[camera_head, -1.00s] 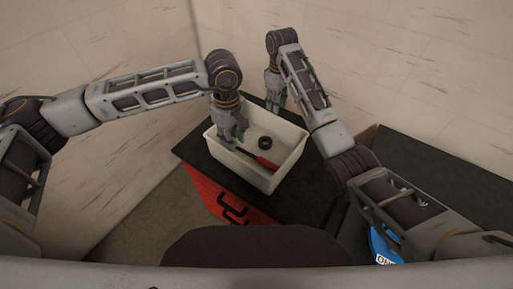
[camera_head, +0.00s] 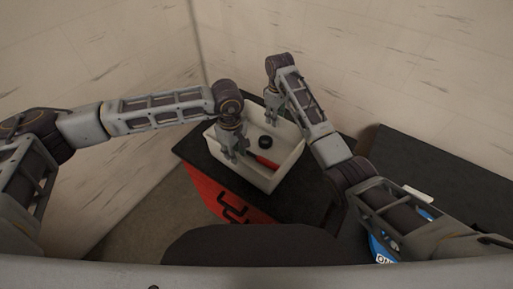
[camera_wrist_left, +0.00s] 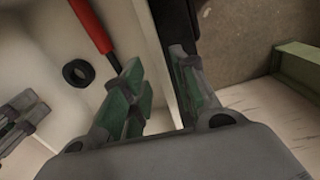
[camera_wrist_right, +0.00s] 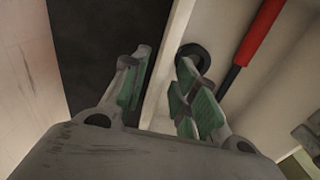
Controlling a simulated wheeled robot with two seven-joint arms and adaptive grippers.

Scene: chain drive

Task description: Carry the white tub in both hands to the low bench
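The white tub (camera_head: 287,165) stands on a black-topped stand (camera_head: 195,150) with a red front. A black ring (camera_head: 265,142) and a red-handled tool (camera_head: 264,161) lie inside it. My left gripper (camera_head: 232,150) is at the tub's near-left wall. In the left wrist view its fingers (camera_wrist_left: 160,88) are open, one on each side of the wall (camera_wrist_left: 152,55). My right gripper (camera_head: 271,114) is at the far-right wall. In the right wrist view its fingers (camera_wrist_right: 163,88) are open, with the wall (camera_wrist_right: 172,50) between them.
Another black surface (camera_head: 440,160) lies to the right; I cannot tell if it is the low bench. A blue object (camera_head: 380,248) sits partly behind my right arm. Pale walls (camera_head: 130,60) close off the left and back. Grey floor (camera_head: 150,215) shows at the front left.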

